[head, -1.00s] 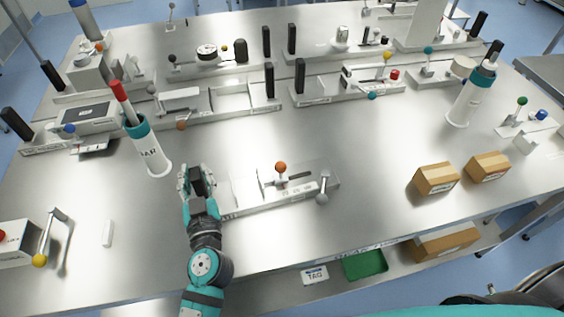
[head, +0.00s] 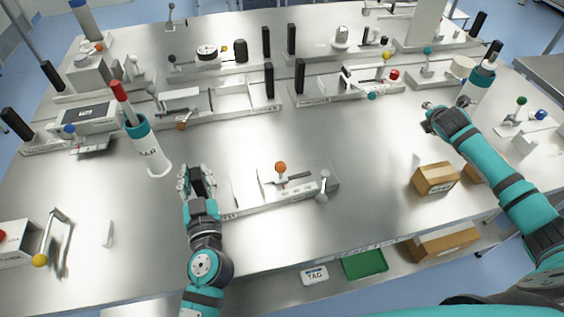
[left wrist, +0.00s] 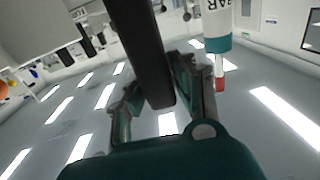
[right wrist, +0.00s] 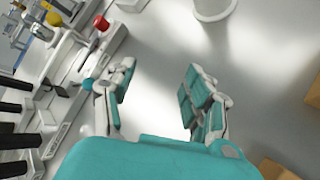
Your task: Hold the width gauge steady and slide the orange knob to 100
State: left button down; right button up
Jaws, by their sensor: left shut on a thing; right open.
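The width gauge (head: 305,189) is a pale metal device with a scale, lying near the front middle of the table. Its orange knob (head: 280,167) stands on top, left of a grey ball-ended lever (head: 323,186). My left gripper (head: 196,181) is at the gauge's left end, shut on an upright black handle, which shows between the fingers in the left wrist view (left wrist: 146,50). My right gripper (head: 436,113) is open and empty over the table, right of and beyond the gauge. Its spread fingers show in the right wrist view (right wrist: 155,90).
A teal-rimmed white holder (head: 150,150) stands beyond my left gripper, and another (head: 466,103) stands near my right one. A cardboard box (head: 434,179) sits right of the gauge, partly near my right arm. Several fixtures line the back. The table between them is clear.

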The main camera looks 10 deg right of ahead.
jog(key=w+a+r+g+y, duration=0.1)
jog(key=w+a+y, duration=0.25)
jog(key=a, duration=1.25)
jog(key=n+g+y, duration=0.5)
jog(key=n+g, duration=0.2)
jog(key=n, duration=0.4)
send_near(283, 163)
jog(key=shift+m, duration=0.3)
jog(key=x, duration=1)
jog(key=shift+s+a+f, duration=0.1)
jog(key=shift+a, duration=0.1)
jog(key=shift+c, duration=0.4)
grip_shut()
jog(key=shift+d, duration=0.1)
